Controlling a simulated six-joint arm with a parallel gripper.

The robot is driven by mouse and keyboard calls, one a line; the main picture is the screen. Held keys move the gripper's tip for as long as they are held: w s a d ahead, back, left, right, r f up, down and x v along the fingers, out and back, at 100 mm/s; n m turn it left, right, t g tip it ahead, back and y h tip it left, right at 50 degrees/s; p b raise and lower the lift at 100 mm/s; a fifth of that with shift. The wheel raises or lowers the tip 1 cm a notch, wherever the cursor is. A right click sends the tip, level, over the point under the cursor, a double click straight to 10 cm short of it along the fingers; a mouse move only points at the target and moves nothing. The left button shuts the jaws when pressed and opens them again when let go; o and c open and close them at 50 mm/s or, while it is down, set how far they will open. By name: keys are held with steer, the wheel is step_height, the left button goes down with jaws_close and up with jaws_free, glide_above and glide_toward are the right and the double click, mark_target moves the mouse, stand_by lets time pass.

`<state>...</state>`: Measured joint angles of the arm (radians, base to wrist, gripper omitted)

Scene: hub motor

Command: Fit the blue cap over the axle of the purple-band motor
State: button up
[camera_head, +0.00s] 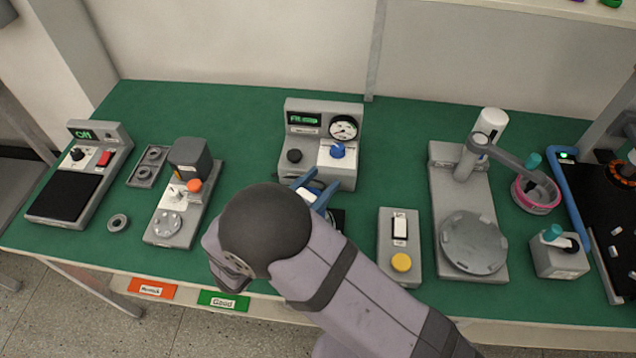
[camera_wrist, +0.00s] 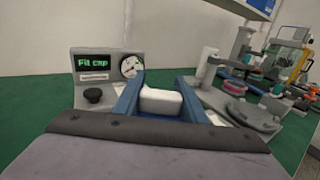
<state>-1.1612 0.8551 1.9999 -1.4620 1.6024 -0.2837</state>
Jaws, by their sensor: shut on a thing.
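My gripper (camera_head: 308,188) has blue fingers, closed on a white block-like piece (camera_wrist: 161,100) in front of the gauge station. The piece also shows white between the fingers in the head view (camera_head: 306,195). A blue, knob-like part (camera_head: 337,150) stands on the gauge station's white panel; I cannot tell whether it is the blue cap. A round grey motor with a pink-purple band (camera_head: 538,197) sits at the right, under the end of a swing arm; a teal part (camera_head: 533,161) rises by it. Its axle cannot be made out clearly.
The gauge station (camera_head: 352,181) shows "Fit cap" in the wrist view. A turntable stand (camera_head: 472,242), a switch box with a yellow button (camera_head: 399,265) and a small box (camera_head: 559,262) stand to the right. At left are a clamp station (camera_head: 172,226) and a scale-like device (camera_head: 63,196).

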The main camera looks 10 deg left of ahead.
steer(key=shift+f, duration=0.15)
steer(key=shift+f+b, duration=0.8)
steer(key=shift+f, duration=0.15)
steer(key=o, duration=1.2)
steer(key=shift+o, duration=0.2)
steer(key=shift+b+v, duration=1.1)
steer(key=shift+v, duration=2.6)
steer(key=shift+w+r, duration=0.1)
steer(key=shift+r, duration=0.05)
